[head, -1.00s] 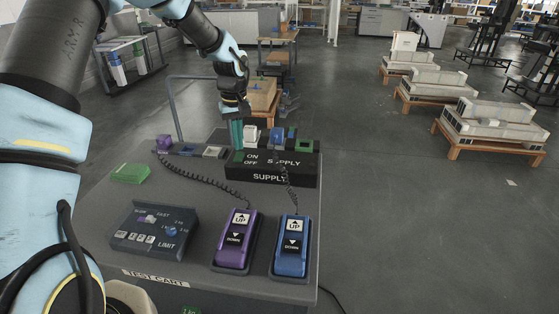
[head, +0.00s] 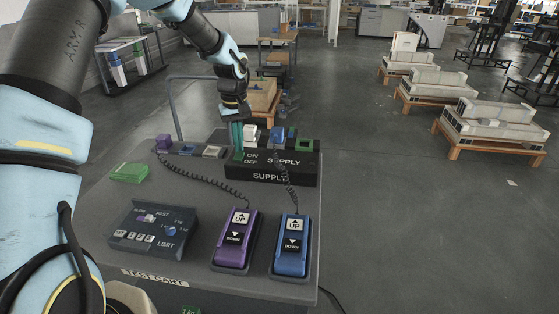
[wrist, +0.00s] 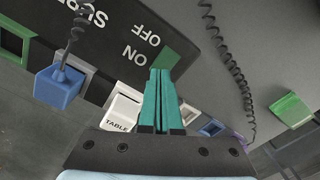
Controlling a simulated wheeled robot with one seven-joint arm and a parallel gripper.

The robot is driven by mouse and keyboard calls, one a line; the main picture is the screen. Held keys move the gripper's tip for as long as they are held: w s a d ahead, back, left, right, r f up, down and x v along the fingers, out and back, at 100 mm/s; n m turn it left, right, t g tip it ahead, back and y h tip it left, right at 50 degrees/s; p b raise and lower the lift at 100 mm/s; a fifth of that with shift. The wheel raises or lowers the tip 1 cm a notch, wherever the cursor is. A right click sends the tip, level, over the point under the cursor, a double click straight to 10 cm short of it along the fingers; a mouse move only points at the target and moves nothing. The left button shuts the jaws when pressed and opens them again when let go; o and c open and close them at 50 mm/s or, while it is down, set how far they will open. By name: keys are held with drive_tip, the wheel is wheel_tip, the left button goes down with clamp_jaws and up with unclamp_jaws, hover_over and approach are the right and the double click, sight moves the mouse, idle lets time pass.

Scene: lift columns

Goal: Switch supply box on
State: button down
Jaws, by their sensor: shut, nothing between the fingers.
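The black supply box (head: 262,178) stands at the back of the test cart, with ON, OFF and SUPPLY lettering on it. A green switch (wrist: 176,57) sits beside the ON and OFF words in the wrist view. My gripper (head: 238,148) points down at the left end of the box. Its teal fingers are shut and empty. In the wrist view the fingertips (wrist: 161,72) are right at the near edge of the green switch and cover part of it. I cannot tell whether they touch it, or which way the switch is set.
A blue plug (wrist: 57,87) with a coiled cord and a white TABLE plug (wrist: 122,112) sit along the box. Purple (head: 236,238) and blue (head: 291,246) UP/DOWN handsets and a LIMIT box (head: 153,230) lie on the cart (head: 215,283). A green block (head: 130,173) lies at left.

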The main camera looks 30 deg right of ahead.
drive_tip(key=shift+f+b, duration=0.35)
drive_tip(key=shift+f, duration=0.2)
drive_tip(key=shift+r, duration=0.1)
drive_tip(key=shift+r+p, duration=2.35)
drive_tip(key=shift+r, duration=1.1)
